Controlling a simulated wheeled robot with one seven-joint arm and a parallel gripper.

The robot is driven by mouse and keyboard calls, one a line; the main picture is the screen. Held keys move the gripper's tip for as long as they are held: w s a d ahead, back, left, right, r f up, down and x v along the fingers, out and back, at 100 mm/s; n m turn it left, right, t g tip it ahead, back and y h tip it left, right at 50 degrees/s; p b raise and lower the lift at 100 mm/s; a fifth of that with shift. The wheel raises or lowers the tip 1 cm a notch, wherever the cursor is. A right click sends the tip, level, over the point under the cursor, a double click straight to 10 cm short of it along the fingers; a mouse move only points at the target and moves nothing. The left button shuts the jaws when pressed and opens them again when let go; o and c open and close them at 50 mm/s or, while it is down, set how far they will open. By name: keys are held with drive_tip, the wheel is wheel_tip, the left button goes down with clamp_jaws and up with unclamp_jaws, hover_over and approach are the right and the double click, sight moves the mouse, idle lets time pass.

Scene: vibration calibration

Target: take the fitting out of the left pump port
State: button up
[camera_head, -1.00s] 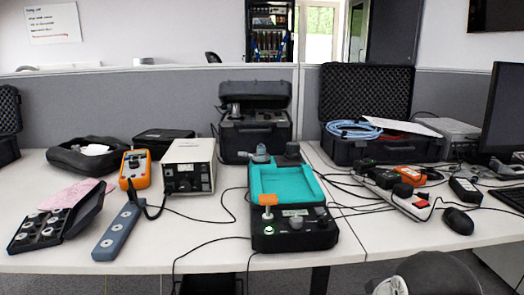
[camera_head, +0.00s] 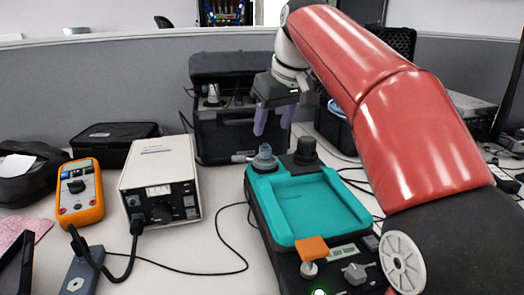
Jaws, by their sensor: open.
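The pump (camera_head: 294,208) is a black case with a teal tray top, standing on the white desk. A grey fitting (camera_head: 264,158) sits upright at its rear left corner, in the left port; a short nozzle points left from it. The port itself is hidden under the fitting. A black round piece (camera_head: 306,151) stands at the rear right corner. My gripper (camera_head: 273,130) hangs above and slightly behind the fitting in the picture, its two purple fingers pointing down, apart and empty. It does not appear to touch the fitting.
An open black case (camera_head: 230,130) stands behind the pump, close to my gripper. A cream instrument box (camera_head: 160,180) and an orange meter (camera_head: 80,193) stand at left. An orange-topped lever (camera_head: 312,249) rises at the pump's front. Cables cross the desk.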

sight(265, 144)
drive_tip(key=x, duration=0.3)
drive_tip(key=b+x, duration=0.1)
drive_tip(key=x, duration=0.2)
drive_tip(key=shift+s+a+f, duration=0.1)
drive_tip(key=shift+a+f, duration=0.2)
drive_tip(key=shift+f, duration=0.05)
drive_tip(key=c, duration=1.1)
